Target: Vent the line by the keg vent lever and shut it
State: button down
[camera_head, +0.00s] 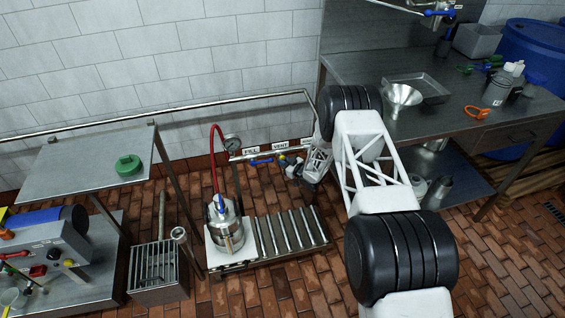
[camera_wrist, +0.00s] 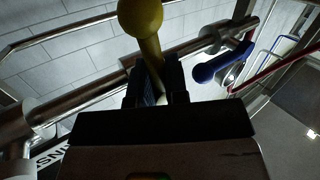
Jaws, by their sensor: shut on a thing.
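A steel pipe runs along the wall with a FILL label (camera_head: 250,151) and a VENT label (camera_head: 280,146). The yellow vent lever (camera_wrist: 143,20) has a round knob and a narrower stem that runs down between my fingers. My gripper (camera_wrist: 158,82) is shut on this lever's stem; in the head view my gripper (camera_head: 292,170) is at the pipe below the VENT label. A blue lever (camera_head: 262,161) sits on the pipe to the left, and it also shows in the wrist view (camera_wrist: 222,62), apart from my fingers.
A red hose (camera_head: 215,150) rises from the keg beside a round gauge (camera_head: 232,142). A steel shelf (camera_head: 80,165) with a green disc stands left. A workbench (camera_head: 440,110) with a funnel and bottles stands right. The rollers (camera_head: 290,230) right of the keg are clear.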

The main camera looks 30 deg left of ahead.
jog(key=n+h, duration=0.2)
jog(key=n, duration=0.1)
jog(key=shift+w+d+r+n+h, duration=0.2)
jog(key=shift+w+d+n+h, duration=0.1)
jog(key=shift+h, duration=0.1)
jog(key=shift+w+d+r+n+t+h, duration=0.15)
jog(key=shift+n+t+h, duration=0.25)
jog(key=shift+n+h, duration=0.2)
jog(key=shift+w+d+r+n+t+h, duration=0.1)
jog(key=shift+r+n+t+h, duration=0.05)
jog(key=shift+n+t+h, duration=0.35)
jog(key=shift+w+d+r+n+t+h, duration=0.1)
jog(key=shift+r+n+t+h, duration=0.2)
jog(key=shift+n+t+h, duration=0.45)
jog(key=shift+r+n+t+h, duration=0.25)
jog(key=shift+n+t+h, duration=0.1)
jog(key=shift+n+h, duration=0.7)
jog(key=c, duration=1.4)
grip_release()
jog(key=shift+n, duration=0.3)
jog(key=shift+d+r, duration=0.1)
jog(key=shift+r, duration=0.05)
jog(key=shift+v, duration=3.8)
